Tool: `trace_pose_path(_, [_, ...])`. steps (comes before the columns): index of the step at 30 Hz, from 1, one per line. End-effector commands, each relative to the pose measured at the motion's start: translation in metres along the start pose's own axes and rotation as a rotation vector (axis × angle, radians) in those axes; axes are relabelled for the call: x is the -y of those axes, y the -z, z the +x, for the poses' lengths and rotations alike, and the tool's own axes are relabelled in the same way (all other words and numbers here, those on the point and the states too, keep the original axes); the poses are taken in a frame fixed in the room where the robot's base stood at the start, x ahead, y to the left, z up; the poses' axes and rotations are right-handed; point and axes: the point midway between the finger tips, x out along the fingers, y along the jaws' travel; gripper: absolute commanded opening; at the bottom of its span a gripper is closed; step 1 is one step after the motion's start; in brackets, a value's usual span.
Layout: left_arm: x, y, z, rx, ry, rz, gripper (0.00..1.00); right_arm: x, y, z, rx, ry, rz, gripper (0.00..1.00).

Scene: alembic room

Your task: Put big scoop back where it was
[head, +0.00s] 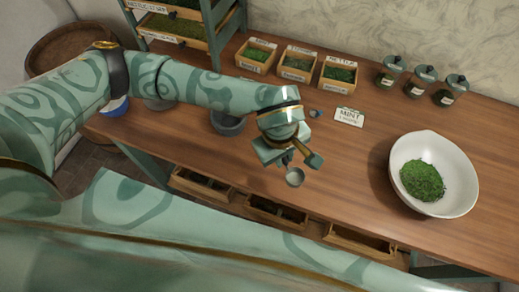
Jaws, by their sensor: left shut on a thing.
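My left gripper (287,158) reaches in from the left and is over the front middle of the wooden table. It is shut on the big scoop, whose round grey cup (295,177) hangs just below the fingers. The fingers hide most of the scoop's handle. I cannot tell how far the cup is above the tabletop. A small grey scoop-like piece (315,113) lies on the table behind the gripper, left of a card reading MINT (349,117). My right gripper is not in view.
A white bowl (463,198) with green herbs stands at right. A dark mortar-like bowl (228,124) is partly behind my left arm. Labelled herb boxes (256,55) and lidded jars (419,80) line the back. The tabletop (350,160) between gripper and white bowl is clear.

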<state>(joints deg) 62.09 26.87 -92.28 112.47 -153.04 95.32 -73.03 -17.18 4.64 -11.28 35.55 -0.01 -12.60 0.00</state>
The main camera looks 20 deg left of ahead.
Motion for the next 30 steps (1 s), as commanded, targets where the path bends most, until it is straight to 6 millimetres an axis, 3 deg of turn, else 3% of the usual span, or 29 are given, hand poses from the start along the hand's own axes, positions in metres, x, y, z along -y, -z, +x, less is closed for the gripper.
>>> trace_pose_path(9, [0.011,0.085,0.036,-0.007,0.005,-0.025,0.0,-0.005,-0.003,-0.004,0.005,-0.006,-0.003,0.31])
trace_pose_path(15, [0.017,0.119,0.076,-0.005,0.005,-0.019,0.0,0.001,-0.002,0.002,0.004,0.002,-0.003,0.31])
trace_pose_path(23, [0.021,0.137,0.099,-0.003,0.005,-0.017,0.0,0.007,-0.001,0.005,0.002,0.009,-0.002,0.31])
trace_pose_path(27, [0.024,0.136,0.12,-0.003,0.004,-0.016,0.0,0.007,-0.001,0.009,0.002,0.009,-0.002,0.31])
trace_pose_path(30, [0.023,0.137,0.124,-0.004,0.001,-0.014,0.0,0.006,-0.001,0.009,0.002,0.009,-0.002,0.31])
